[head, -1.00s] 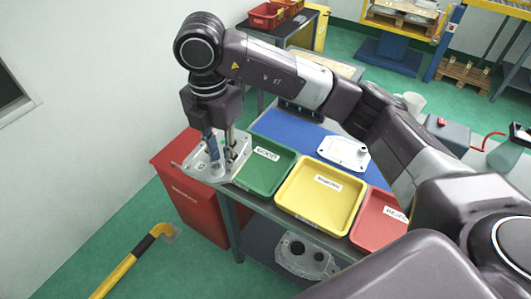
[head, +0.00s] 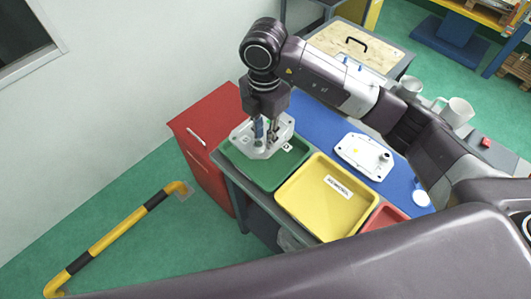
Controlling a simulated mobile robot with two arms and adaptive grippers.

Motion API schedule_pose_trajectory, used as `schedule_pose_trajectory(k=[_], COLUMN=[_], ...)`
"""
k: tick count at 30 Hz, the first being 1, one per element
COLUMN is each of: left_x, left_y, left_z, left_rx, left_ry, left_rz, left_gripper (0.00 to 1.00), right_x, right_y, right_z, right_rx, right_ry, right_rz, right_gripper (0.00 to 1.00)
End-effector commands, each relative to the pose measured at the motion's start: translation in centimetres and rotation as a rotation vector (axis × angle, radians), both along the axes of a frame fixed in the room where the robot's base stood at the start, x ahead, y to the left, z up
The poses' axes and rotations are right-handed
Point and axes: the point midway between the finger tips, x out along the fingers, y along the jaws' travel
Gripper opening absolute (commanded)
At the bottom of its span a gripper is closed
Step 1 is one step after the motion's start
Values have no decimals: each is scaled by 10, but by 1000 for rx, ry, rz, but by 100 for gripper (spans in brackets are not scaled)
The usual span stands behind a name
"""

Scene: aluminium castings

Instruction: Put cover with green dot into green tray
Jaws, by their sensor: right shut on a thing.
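My right gripper (head: 265,143) points down and is shut on a light grey metal cover (head: 283,131). The cover is over the back left part of the green tray (head: 270,183) and hides part of it. I cannot tell whether the cover touches the tray. My left gripper is not in view.
Another cover (head: 365,156), with a small yellow mark, lies on the blue mat (head: 318,129). A yellow tray (head: 327,206) and a red tray (head: 385,217) stand right of the green tray. A red cabinet (head: 207,140) stands to the left.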

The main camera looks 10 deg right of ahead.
Motion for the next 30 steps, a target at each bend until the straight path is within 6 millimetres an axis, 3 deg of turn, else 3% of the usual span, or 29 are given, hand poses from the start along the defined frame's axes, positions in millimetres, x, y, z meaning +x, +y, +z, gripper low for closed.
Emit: schedule_pose_trajectory(k=[6,10,19,28,29,30], left_x=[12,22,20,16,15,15], left_y=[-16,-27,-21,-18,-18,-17], left_z=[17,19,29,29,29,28], left_rx=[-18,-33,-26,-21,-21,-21], left_ry=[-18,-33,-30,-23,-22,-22], left_rz=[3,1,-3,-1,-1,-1], left_gripper=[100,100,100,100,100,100], right_x=[0,1,0,1,0,0], right_y=[0,1,0,0,0,0], right_z=[-46,-60,-97,-106,-107,-107], right_rx=[1,2,1,2,1,1], right_ry=[1,-1,1,-2,-2,-2], right_rz=[0,0,-1,1,1,1], right_gripper=[0,0,0,0,23,28])
